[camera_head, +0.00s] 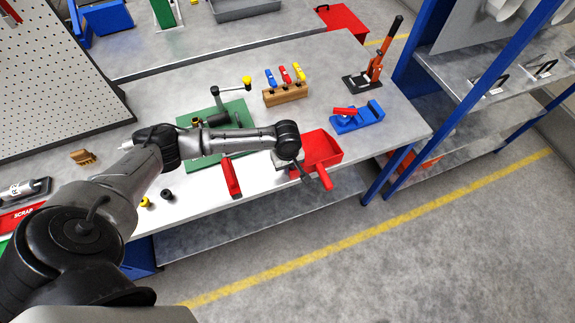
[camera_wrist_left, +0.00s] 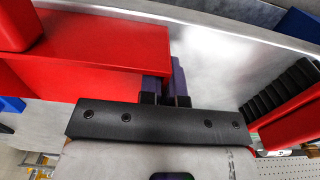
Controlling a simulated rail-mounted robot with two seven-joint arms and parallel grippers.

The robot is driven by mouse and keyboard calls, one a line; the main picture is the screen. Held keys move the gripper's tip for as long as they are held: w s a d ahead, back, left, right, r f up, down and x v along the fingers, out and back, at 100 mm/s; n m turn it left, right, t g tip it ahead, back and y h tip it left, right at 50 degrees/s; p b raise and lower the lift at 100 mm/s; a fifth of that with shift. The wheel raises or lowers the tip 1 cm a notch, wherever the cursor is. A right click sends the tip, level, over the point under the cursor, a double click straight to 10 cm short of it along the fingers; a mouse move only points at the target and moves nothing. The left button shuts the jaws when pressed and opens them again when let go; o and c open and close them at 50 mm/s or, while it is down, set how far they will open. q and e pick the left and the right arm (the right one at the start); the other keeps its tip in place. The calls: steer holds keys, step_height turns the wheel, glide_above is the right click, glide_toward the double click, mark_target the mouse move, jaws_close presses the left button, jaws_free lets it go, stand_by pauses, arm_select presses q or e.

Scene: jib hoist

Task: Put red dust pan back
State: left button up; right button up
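The red dust pan (camera_head: 322,148) is at the front edge of the workbench, with its red handle (camera_head: 327,180) reaching out past that edge. I cannot tell whether it rests on the bench or is held just above it. My left arm reaches across to the pan's left side. In the left wrist view the left gripper's fingers (camera_wrist_left: 167,85) are close together at the edge of the red pan (camera_wrist_left: 105,48), one finger partly hidden behind it, so they appear closed on its wall. A red brush (camera_head: 231,178) with black bristles lies left of the pan. My right gripper is not in view.
A blue holder (camera_head: 358,118) with a red piece stands behind the pan. A green plate (camera_head: 215,150) lies under my left arm. A wooden block (camera_head: 286,94) with coloured tools and an orange lever press (camera_head: 372,72) stand farther back. Blue shelf posts rise at right.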

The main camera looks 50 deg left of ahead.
arm_select(q)
steer(key=o, duration=0.4)
steer(key=shift+o, duration=0.2)
step_height(320, 180, up, 12)
steer(key=p, duration=0.2)
steer(key=s+d+f+m+t+h, duration=0.1)
steer(key=s+d+f+m, duration=0.4)
steer(key=d, duration=0.3)
steer(key=s+d+f+m+t+h, duration=0.1)
steer(key=s+d+f+m, duration=0.1)
steer(key=s+d+m, duration=0.45)
steer(key=s+a+r+m+t+y, duration=0.1)
steer(key=s+m, duration=0.3)
steer(key=s, duration=0.9)
steer(key=shift+a+r+t+y, duration=0.15)
steer(key=shift+a+t+y, duration=0.15)
steer(key=shift+a+y, duration=0.3)
steer(key=shift+a, duration=0.1)
